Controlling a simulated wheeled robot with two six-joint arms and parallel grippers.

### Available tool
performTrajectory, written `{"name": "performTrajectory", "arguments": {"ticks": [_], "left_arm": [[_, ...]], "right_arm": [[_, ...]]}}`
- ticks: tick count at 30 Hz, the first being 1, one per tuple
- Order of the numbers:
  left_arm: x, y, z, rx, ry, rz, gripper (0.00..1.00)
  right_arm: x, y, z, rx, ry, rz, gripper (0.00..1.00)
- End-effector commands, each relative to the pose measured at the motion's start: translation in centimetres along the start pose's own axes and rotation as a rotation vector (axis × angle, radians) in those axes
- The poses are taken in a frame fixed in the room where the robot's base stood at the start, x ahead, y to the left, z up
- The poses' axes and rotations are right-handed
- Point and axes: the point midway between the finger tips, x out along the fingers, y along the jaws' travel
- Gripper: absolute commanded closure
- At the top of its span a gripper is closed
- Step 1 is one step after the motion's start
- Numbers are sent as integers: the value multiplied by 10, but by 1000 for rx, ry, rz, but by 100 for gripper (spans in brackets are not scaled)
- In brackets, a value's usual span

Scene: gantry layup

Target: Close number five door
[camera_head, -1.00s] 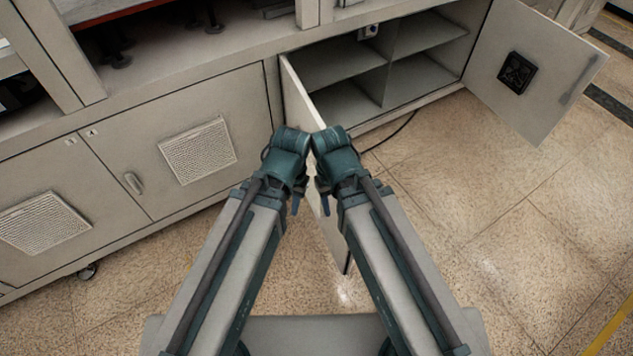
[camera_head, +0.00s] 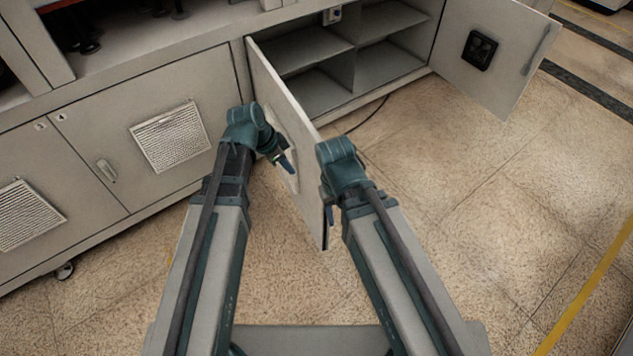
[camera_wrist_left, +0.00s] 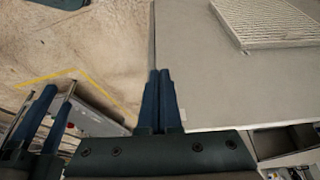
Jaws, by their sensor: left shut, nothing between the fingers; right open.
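The open cabinet has two open doors. The left door (camera_head: 272,98) stands swung out toward me, its outer face with a vent turned left. The right door (camera_head: 487,60), with a black square fitting, is swung wide to the right. I cannot read a number five on either. My left gripper (camera_head: 286,165) is shut and empty beside the left door's outer face. In the left wrist view its fingers (camera_wrist_left: 160,100) are close to the edge of a grey vented panel (camera_wrist_left: 210,75); contact is unclear. My right gripper (camera_head: 328,212) is near the left door's free end, fingers partly hidden.
The open cabinet has empty shelf compartments (camera_head: 390,70). Closed vented doors (camera_head: 150,165) lie to the left. A black cable (camera_head: 365,117) lies on the floor by the cabinet. The tiled floor (camera_head: 480,220) on the right is clear, with a yellow line (camera_head: 590,290).

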Motion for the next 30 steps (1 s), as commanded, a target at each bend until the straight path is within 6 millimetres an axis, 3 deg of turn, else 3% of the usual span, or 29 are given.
{"name": "performTrajectory", "arguments": {"ticks": [5,24,30], "left_arm": [[16,0,2,-1,-1,0,100],[107,0,2,-1,-2,0,100],[110,-1,-27,-1,-3,1,100]], "right_arm": [[15,-1,-1,0,0,0,50],[100,-10,-6,-1,0,0,50],[92,-9,-5,-1,0,0,50]]}}
